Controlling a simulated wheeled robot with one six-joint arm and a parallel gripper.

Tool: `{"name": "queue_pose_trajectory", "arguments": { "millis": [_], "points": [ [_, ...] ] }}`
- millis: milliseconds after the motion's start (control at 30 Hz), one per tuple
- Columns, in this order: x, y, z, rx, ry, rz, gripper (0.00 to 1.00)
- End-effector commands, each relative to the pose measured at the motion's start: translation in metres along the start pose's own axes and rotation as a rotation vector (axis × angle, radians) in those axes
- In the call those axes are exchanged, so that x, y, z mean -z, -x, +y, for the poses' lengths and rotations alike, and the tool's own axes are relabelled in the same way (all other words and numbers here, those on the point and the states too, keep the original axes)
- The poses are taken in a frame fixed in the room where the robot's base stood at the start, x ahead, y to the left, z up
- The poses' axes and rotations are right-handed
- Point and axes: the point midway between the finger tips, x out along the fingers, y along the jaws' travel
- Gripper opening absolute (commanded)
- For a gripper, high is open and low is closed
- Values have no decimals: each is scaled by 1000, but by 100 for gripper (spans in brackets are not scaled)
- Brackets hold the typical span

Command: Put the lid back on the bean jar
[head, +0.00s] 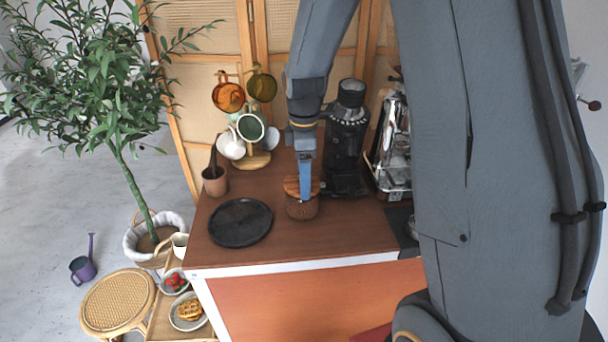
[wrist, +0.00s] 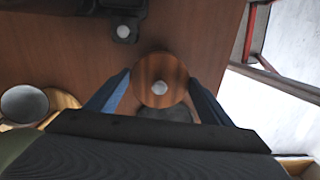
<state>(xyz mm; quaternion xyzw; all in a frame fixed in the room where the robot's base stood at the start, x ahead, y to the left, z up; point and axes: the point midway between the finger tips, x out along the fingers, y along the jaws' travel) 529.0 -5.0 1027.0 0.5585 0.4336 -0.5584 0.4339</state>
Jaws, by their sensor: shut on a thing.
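The bean jar (head: 302,209) stands on the brown cart top, full of dark brown beans. The round wooden lid (head: 291,186) is at the jar's mouth; it also shows in the wrist view (wrist: 151,70) with a pale knob in its middle. My gripper (head: 305,192) reaches down from above and is shut on the lid, with one finger on either side of it in the wrist view (wrist: 160,95). The lid hides the jar's rim, and I cannot tell whether it is fully seated.
A black round tray (head: 240,222) lies to the left of the jar. A black grinder (head: 346,150) stands close behind on the right, beside a chrome coffee machine (head: 394,145). A mug tree (head: 252,160) and a brown cup (head: 214,182) stand at the back left.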

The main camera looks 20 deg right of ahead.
Motion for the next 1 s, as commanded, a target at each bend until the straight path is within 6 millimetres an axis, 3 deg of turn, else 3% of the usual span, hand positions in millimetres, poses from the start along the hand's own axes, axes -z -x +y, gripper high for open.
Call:
{"name": "queue_pose_trajectory", "arguments": {
  "millis": [967, 1000],
  "points": [
    [0, 0, 0, -1, 0, 0, 52],
    [0, 0, 0, 0, 0, 0, 76]
  ]
}}
